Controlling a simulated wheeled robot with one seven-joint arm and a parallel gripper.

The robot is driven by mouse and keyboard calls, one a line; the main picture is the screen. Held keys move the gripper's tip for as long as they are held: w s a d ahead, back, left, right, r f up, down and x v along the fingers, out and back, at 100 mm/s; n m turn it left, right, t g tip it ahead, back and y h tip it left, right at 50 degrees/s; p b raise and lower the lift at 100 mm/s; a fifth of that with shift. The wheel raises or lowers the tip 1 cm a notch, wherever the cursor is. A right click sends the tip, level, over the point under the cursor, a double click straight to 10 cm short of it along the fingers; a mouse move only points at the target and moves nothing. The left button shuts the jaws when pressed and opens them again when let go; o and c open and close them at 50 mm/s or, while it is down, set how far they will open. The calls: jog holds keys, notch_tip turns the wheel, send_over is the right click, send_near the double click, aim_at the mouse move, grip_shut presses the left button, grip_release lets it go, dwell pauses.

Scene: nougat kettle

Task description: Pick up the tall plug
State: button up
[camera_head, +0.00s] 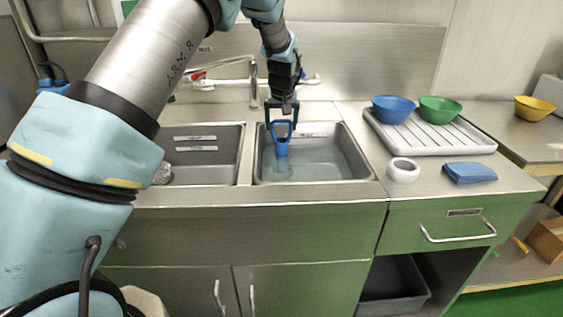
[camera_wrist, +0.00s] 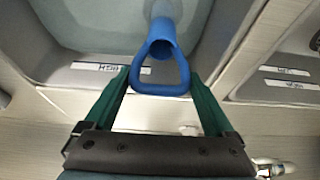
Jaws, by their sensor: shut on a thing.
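The tall plug (camera_head: 281,148) is blue, with a loop handle on top of a thick stem. In the head view it stands upright in the right sink basin (camera_head: 340,165), its lower end in or over the water. My gripper (camera_head: 281,116) is above it, pointing down, shut on the loop handle. In the wrist view the plug (camera_wrist: 161,45) shows its handle between the two green fingers of my gripper (camera_wrist: 160,95). The plug's bottom end is blurred by the water, and I cannot tell whether it touches the drain.
The left basin (camera_head: 215,165) is beside it, with a tap (camera_head: 253,80) behind. To the right are a drainboard (camera_head: 435,138) with a blue bowl (camera_head: 393,109) and a green bowl (camera_head: 440,109), a white roll (camera_head: 403,171) and a blue cloth (camera_head: 470,173).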

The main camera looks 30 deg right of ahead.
grip_shut()
jog(key=shift+r, duration=0.15)
